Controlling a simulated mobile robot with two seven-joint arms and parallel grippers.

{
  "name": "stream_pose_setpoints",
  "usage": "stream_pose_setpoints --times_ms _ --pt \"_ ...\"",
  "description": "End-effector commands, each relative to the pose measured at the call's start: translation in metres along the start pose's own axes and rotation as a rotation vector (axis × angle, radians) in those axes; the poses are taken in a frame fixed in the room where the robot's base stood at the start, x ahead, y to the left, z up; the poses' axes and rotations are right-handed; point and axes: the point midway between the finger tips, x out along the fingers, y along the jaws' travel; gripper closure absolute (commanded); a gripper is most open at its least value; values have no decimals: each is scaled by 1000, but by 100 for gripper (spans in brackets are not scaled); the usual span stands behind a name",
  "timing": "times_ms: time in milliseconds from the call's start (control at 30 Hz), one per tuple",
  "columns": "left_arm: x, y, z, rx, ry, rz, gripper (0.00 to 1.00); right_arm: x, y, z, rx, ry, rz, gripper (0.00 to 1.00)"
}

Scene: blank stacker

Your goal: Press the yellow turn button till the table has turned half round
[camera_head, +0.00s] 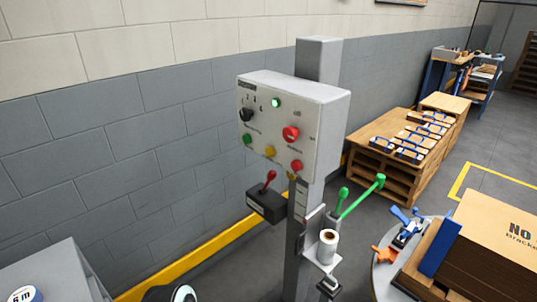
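The yellow button (269,151) sits low on the front of a grey control box (325,112), between a green button (247,139) and a red button (297,166). The box is fixed to a grey post (318,60). Nothing touches the yellow button. Part of a round grey table (383,282) shows at the lower right, with a cardboard stack (500,235) and blue and orange fittings on it; the frame cuts it off. Neither of my grippers can be made out in this view.
Green-knobbed levers (362,196) and a white roll (327,247) stick out at the post's right.

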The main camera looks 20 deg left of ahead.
Motion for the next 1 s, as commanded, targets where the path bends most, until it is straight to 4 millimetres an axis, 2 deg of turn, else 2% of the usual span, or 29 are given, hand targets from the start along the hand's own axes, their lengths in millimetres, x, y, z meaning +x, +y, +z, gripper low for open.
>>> stream_pose_setpoints --times_ms 300,367,400,467,500,1000 --pt "0 0 0 0 0 0 45 0 0 0 0 0 0 33" --pt "0 0 0 0 0 0 62 0 0 0 0 0 0 33" --pt "0 0 0 0 0 0 75 0 0 0 0 0 0 33" --pt "0 0 0 0 0 0 94 0 0 0 0 0 0 33" --pt "0 0 0 0 0 0 100 0 0 0 0 0 0 33" --pt "0 0 0 0 0 0 100 0 0 0 0 0 0 33"
